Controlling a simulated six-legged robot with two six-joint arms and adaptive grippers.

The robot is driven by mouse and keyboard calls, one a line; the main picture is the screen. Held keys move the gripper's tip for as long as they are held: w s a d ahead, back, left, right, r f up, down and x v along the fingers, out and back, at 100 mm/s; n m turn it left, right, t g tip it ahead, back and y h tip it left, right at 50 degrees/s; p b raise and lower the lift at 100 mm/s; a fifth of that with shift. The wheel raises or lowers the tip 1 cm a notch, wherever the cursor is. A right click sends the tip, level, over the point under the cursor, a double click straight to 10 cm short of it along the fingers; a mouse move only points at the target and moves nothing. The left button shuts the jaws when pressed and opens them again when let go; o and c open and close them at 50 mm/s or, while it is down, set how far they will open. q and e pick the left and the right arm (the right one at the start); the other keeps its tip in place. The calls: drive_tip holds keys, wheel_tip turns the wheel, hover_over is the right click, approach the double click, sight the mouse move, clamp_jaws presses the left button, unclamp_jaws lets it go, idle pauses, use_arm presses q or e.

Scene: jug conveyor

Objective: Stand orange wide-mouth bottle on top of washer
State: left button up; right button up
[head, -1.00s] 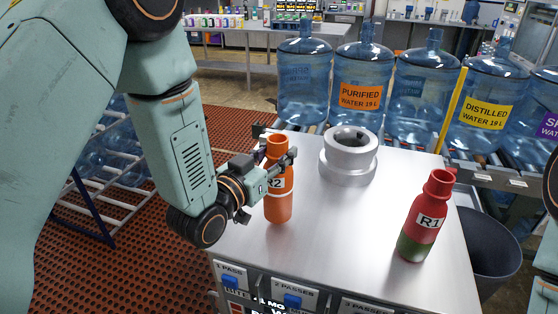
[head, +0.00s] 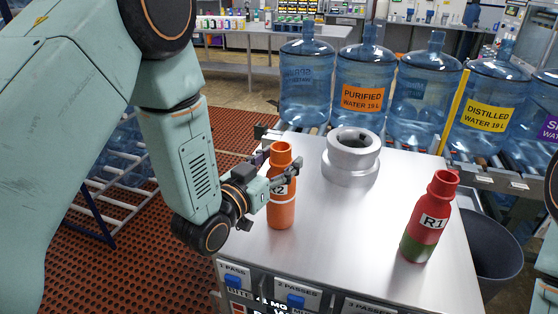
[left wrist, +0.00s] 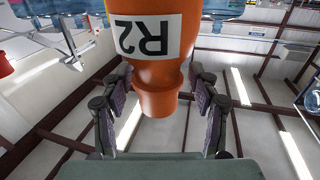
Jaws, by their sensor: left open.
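The orange wide-mouth bottle (head: 281,210), labelled R2, is upright at the left part of the washer's metal top (head: 335,225) and appears to rest on it. My left gripper (head: 279,171) is at the bottle's upper body, with its fingers open around it. In the left wrist view the bottle (left wrist: 160,75) appears upside down between the two open fingers (left wrist: 160,108), with gaps beside its neck. The washer's front carries pass buttons. My right gripper is out of view.
A grey ring-shaped fitting (head: 351,158) stands on the top behind the bottle. A red and green bottle (head: 428,218), labelled R1, stands at the right. Large blue water jugs (head: 363,85) line the conveyor behind. A dark bin (head: 492,245) is at the right. The middle of the top is clear.

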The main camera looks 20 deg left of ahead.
use_arm(q)
drive_tip(key=shift+d, duration=0.15)
drive_tip(key=shift+r, duration=0.15)
drive_tip(key=shift+v, duration=6.05)
drive_tip(key=s+f+n+g+y, duration=0.1)
drive_tip(key=s+f+g, duration=0.3)
drive_tip(key=f, duration=0.6)
drive_tip(key=s+f+g+y, duration=0.1)
drive_tip(key=s+f+g, duration=0.35)
drive_tip(key=f, duration=0.55)
drive_tip(key=s+a+f+n+g+y, duration=0.1)
drive_tip(key=s+f+g, duration=0.3)
drive_tip(key=s, duration=0.5)
drive_tip(key=s+a+f+n+g+y, duration=0.1)
drive_tip(key=s+f+g, duration=0.3)
drive_tip(key=s, duration=0.4)
drive_tip(key=shift+s+a+f+n+g+y+p, duration=0.4)
drive_tip(key=shift+a+f+y, duration=0.2)
drive_tip(key=shift+f, duration=0.3)
